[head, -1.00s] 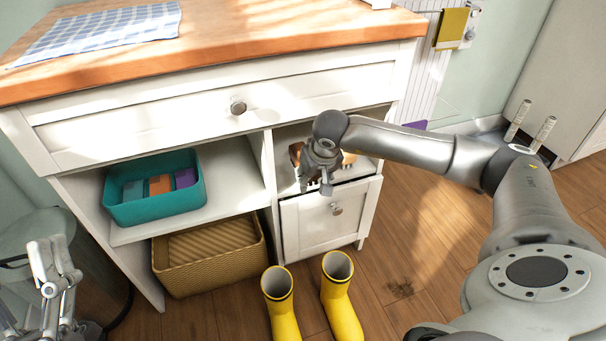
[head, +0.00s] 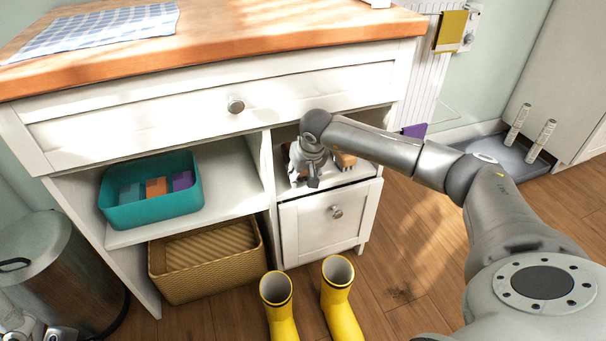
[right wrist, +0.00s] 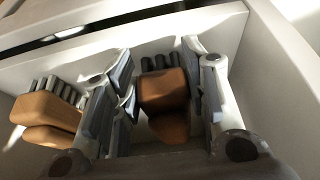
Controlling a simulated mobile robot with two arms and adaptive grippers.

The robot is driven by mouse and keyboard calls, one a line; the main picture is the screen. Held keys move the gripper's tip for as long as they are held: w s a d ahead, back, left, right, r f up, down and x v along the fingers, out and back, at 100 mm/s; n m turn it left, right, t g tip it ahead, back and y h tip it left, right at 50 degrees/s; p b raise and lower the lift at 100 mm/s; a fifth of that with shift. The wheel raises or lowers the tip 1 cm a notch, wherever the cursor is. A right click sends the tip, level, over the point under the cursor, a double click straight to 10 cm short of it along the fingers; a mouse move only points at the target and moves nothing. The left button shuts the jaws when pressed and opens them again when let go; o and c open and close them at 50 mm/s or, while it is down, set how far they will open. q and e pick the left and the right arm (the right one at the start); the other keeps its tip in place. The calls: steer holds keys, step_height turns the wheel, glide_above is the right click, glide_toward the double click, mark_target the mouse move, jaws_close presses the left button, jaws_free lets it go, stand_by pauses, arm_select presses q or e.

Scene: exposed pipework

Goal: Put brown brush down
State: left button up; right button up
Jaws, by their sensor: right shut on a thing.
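My right gripper (head: 313,170) reaches into the small open compartment above the lower drawer. In the right wrist view my gripper (right wrist: 160,100) is shut on a brown brush (right wrist: 167,92) with dark bristles, held between the fingers. In the head view the gripper hides this brush. A second brown brush (right wrist: 48,112) lies to the left in the wrist view, apart from the fingers; brown wood (head: 345,160) shows right of the gripper in the head view. I cannot tell whether the held brush touches the compartment floor. My left gripper (head: 30,325) is only partly visible at the lower left corner.
The compartment's white walls (right wrist: 285,70) stand close around the right gripper. A teal bin (head: 150,212) sits on the left shelf above a wicker basket (head: 208,275). Yellow boots (head: 338,295) stand on the floor in front. A metal trash can (head: 60,270) is at left.

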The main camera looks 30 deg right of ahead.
steer(key=o, duration=1.1)
steer(key=shift+f, duration=0.1)
steer(key=shift+c, duration=0.2)
